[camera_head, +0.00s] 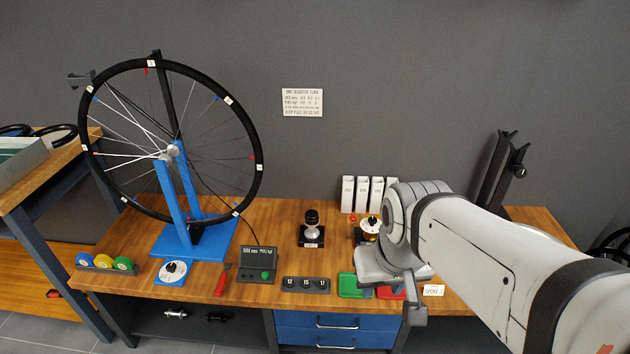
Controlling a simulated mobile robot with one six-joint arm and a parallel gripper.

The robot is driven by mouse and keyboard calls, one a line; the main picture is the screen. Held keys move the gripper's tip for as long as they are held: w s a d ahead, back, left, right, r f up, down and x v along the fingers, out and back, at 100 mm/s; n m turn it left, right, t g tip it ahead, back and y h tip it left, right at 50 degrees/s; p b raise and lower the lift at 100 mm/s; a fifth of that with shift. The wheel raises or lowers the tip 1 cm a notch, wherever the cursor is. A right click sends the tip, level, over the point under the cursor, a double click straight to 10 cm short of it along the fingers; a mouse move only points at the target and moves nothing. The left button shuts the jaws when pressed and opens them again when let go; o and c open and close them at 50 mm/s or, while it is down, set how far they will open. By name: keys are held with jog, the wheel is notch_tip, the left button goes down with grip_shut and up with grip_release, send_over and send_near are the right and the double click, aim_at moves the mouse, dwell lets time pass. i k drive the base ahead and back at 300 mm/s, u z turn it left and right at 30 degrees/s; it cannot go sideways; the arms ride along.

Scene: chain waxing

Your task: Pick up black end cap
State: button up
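No black end cap can be made out for certain. A dark knob-like piece (311,217) stands upright on a silver post on a small black base at the middle of the bench; whether it is the end cap I cannot tell.
A spoked wheel (257,180) stands in a blue truing stand (190,247) on the wooden bench at left. My arm covers the right side.

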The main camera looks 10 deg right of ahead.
aim_at(312, 217)
jog(key=u, duration=0.15)
jog(key=i, duration=0.95)
jog(key=z, duration=0.05)
